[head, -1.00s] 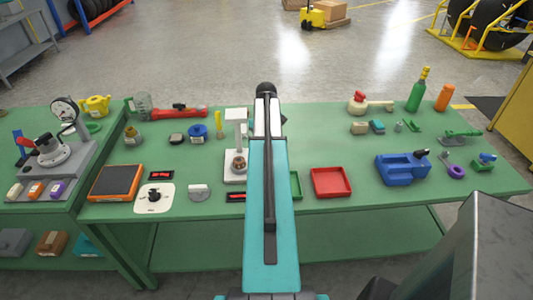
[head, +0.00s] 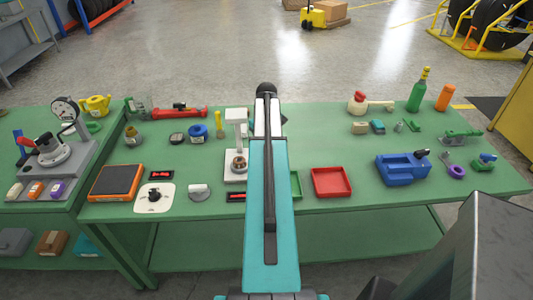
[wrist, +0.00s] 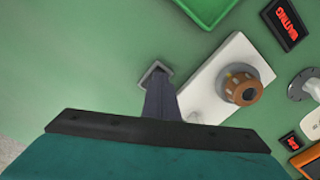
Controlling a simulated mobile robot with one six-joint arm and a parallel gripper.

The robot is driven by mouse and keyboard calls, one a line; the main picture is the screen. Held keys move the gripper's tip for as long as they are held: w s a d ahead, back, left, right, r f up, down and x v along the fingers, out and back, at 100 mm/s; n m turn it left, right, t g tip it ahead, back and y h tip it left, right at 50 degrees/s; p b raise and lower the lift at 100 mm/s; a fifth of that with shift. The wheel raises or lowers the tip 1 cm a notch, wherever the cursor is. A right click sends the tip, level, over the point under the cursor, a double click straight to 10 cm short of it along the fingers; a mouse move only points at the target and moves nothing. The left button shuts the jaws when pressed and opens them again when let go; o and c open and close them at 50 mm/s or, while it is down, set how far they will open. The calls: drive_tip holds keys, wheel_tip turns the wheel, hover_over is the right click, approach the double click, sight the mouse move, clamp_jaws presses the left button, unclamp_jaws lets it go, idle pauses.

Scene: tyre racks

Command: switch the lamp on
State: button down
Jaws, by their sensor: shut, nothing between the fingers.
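I cannot pick out a lamp for certain. A white square plate with a black rotary knob (head: 154,198) lies near the front edge of the bench, left of my arm. Small dark displays with red lettering stand behind it (head: 160,175) and to its right (head: 236,197). A small grey-and-white round fitting (head: 199,191) lies between the plate and my arm. In the wrist view my gripper (wrist: 157,82) is shut and empty, over the green bench top beside a white stand base (wrist: 205,95) with a brown ringed part (wrist: 243,89). My arm hides the gripper in the head view.
The white stand (head: 238,130) rises just left of my arm. An orange-rimmed scale (head: 116,182) lies farther left. A red tray (head: 331,182) and a blue machine (head: 402,168) are to the right. A bottle (head: 418,90) stands at the back right.

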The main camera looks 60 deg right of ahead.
drive_tip(key=shift+f, duration=0.75)
idle(0.7)
drive_tip(key=shift+r, duration=0.15)
wheel_tip(320, 180, up, 7)
drive_tip(key=p, duration=0.4)
idle(0.7)
idle(0.6)
